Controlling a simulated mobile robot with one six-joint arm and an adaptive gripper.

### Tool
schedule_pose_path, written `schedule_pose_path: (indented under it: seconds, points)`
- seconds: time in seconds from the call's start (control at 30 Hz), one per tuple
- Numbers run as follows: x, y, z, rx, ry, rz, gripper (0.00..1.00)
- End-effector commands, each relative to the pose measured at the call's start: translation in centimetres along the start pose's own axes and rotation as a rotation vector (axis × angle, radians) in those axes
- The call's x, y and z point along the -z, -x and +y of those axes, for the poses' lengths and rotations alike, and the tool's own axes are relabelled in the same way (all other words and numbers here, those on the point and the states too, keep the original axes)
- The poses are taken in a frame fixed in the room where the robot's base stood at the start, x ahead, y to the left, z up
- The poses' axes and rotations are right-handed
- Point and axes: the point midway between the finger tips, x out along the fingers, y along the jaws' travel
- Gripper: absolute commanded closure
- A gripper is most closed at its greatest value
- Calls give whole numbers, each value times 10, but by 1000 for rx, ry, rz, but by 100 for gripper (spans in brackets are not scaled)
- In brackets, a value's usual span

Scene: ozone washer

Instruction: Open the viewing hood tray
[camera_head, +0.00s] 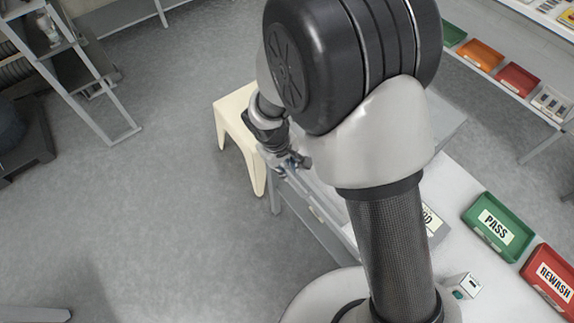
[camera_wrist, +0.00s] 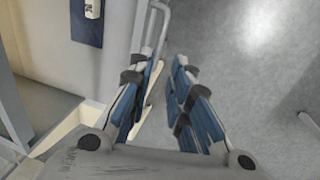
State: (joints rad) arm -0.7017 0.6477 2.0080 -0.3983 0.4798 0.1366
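My gripper (camera_wrist: 160,75) has its two blue-padded fingers apart, with a narrow gap between them and nothing clearly held. In the head view my gripper (camera_head: 290,163) is beside the left edge of the work table, near a cream stool. A pale curved bar (camera_wrist: 163,12), which looks like a handle, stands just beyond the fingertips at the top of the wrist view. Whether the fingers touch it cannot be told. The viewing hood and its tray cannot be made out clearly; my arm covers much of the table.
The cream stool (camera_head: 236,104) stands left of the table. A green PASS tray (camera_head: 499,253) and a red REWASH tray (camera_head: 532,284) lie on the table at right. A shelf with coloured bins (camera_head: 481,55) is at upper right. Open grey floor (camera_head: 150,210) lies at left.

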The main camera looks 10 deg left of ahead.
Motion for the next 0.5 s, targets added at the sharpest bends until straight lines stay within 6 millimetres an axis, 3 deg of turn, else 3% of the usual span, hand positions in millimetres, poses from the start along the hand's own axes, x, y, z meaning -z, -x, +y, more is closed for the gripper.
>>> schedule_pose_path:
  seconds: [0.5]
  points:
    - [0, 39, 0, 0, 1, 1, 82]
